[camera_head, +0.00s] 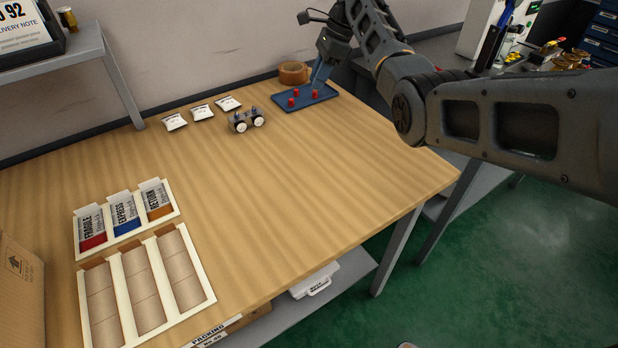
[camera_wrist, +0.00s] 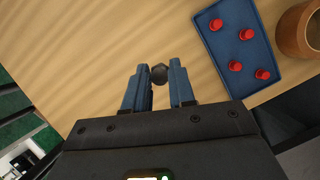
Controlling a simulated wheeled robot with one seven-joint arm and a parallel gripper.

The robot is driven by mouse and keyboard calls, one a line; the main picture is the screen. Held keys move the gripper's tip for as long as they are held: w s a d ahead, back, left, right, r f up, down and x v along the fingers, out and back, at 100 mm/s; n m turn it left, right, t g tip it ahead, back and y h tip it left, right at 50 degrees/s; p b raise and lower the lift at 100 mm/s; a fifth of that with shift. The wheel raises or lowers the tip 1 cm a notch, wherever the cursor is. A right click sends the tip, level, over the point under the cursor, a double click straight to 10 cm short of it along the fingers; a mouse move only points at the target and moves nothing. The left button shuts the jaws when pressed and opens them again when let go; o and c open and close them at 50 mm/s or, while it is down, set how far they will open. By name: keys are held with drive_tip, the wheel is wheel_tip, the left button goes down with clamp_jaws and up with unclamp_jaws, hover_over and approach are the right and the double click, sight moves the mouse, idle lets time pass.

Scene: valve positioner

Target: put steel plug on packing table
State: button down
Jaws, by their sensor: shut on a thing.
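My gripper (camera_wrist: 160,82) is shut on a small dark grey steel plug (camera_wrist: 159,72), which shows between the blue fingertips in the wrist view. Below it in that view is the bare wood top of the packing table (camera_wrist: 90,50). I cannot tell whether the plug touches the table. In the head view my gripper (camera_head: 320,73) is at the far right end of the packing table (camera_head: 270,190), by the blue tray. The plug cannot be made out there.
A blue tray (camera_head: 278,98) with several red plugs lies beside my gripper, with a tape roll (camera_head: 293,72) behind it. Two valve-like devices (camera_head: 245,120) and three white packets (camera_head: 202,112) lie further left. Divided bins (camera_head: 145,285) stand at front left. The table's middle is clear.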

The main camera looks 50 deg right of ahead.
drive_tip(key=s+a+m+t+h+p, duration=0.1)
drive_tip(key=s+a+m, duration=0.25)
drive_tip(key=s, duration=0.55)
drive_tip(key=p, duration=0.1)
hover_over(287, 144)
drive_tip(key=s+d, duration=0.1)
wheel_tip(287, 144, down, 7)
drive_tip(key=shift+s+r, duration=0.1)
drive_tip(key=shift+f, duration=2.1)
drive_tip(key=shift+f, duration=0.1)
drive_tip(key=c, duration=0.9)
unclamp_jaws()
drive_tip(key=shift+c, duration=0.2)
drive_tip(key=v, duration=1.2)
drive_tip(key=shift+a, duration=0.1)
